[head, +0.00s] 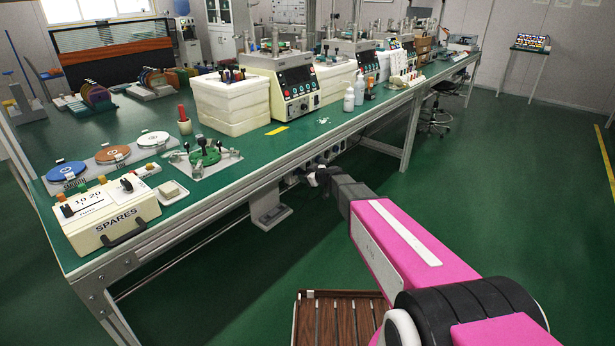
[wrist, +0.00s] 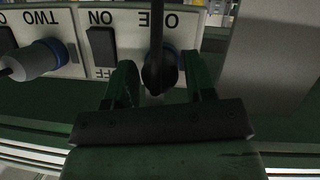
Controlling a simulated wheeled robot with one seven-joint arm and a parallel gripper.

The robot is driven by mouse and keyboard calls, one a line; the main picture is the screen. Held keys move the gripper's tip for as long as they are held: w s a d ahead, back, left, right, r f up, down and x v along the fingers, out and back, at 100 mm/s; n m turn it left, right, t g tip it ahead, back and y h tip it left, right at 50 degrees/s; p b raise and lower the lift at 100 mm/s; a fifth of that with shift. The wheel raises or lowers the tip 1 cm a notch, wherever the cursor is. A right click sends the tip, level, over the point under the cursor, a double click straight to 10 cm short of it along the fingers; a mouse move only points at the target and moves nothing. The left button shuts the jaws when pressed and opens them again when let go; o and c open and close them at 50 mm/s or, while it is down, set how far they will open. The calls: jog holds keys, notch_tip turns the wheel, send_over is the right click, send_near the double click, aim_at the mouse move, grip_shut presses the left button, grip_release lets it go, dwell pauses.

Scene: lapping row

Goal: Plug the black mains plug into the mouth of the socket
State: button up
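The black mains plug (wrist: 158,74) is in the middle of the wrist view, in front of the panel's socket labelled ONE, with a black cable running up the picture from it. My gripper (wrist: 160,88) has one finger on each side of the plug, with a narrow gap showing on both sides. The socket mouth is mostly hidden behind the plug, so I cannot tell whether the plug is seated. The socket panel (wrist: 122,18) appears upside down, with a black switch beside ONE. In the head view my gripper (head: 316,178) is small, under the bench's front edge.
A blue and white plug (wrist: 38,58) sits at socket TWO, beside my gripper. A grey upright surface (wrist: 265,60) stands at the right of the wrist view. The green bench (head: 235,152) overhangs the area. The green floor in front is largely open, with a slatted wooden platform (head: 335,325).

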jog(key=c, duration=0.6)
jog(key=shift+s+d, duration=0.9)
jog(key=shift+d, duration=0.25)
jog(key=s+d, duration=0.2)
jog(key=d, duration=0.1)
jog(key=shift+s, duration=0.15)
dwell(0.7)
